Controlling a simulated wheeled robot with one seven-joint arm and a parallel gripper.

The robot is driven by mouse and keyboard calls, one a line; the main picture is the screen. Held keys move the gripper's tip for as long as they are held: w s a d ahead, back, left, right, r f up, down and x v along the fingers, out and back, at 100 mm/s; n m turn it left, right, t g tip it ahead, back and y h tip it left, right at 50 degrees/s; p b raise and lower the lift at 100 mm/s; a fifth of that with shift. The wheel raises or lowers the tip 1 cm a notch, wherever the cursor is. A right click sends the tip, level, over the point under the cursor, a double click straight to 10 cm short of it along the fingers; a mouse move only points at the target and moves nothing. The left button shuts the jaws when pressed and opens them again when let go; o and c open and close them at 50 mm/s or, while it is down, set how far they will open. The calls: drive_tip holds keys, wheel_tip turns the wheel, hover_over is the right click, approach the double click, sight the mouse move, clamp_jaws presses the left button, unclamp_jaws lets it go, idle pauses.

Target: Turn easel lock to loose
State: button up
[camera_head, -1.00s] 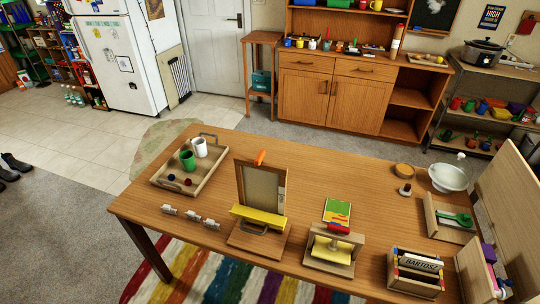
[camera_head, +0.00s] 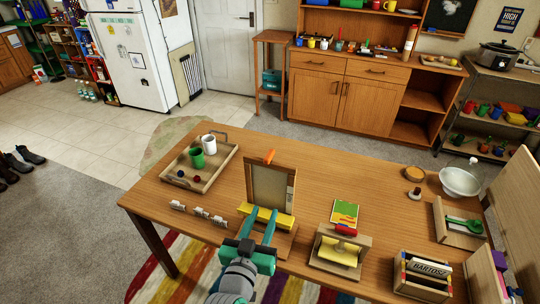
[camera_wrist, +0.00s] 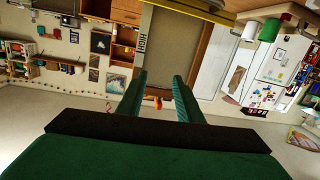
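The easel stands on the wooden table with a grey-brown panel (camera_head: 270,187) in a wooden frame and a yellow ledge (camera_head: 282,219) along its bottom. An orange lock (camera_head: 269,156) sticks up at its top edge, leaning. My gripper (camera_head: 261,211) is in front of the easel's lower part, its two teal fingers apart and empty. In the upside-down wrist view, the easel panel (camera_wrist: 165,52) is ahead of the fingers, and the orange lock (camera_wrist: 157,102) shows small between them, apart from both. Whether the lock is tight or loose cannot be told.
A tray (camera_head: 222,178) with a green cup and a white cup stands left of the easel. Small metal clips (camera_head: 197,212) lie in front of it. A wooden press (camera_head: 337,253) stands right, with a green-yellow card (camera_head: 344,213) behind it. The table behind the easel is clear.

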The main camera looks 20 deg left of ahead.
drive_tip(key=m+t+h, duration=0.1)
drive_tip(key=m, duration=0.1)
approach(266, 160)
drive_tip(key=w, duration=1.2)
drive_tip(key=shift+w+d, duration=0.1)
drive_tip(key=shift+w, duration=0.3)
drive_tip(key=shift+c, duration=0.6)
clamp_jaws()
drive_tip(key=shift+d, duration=0.1)
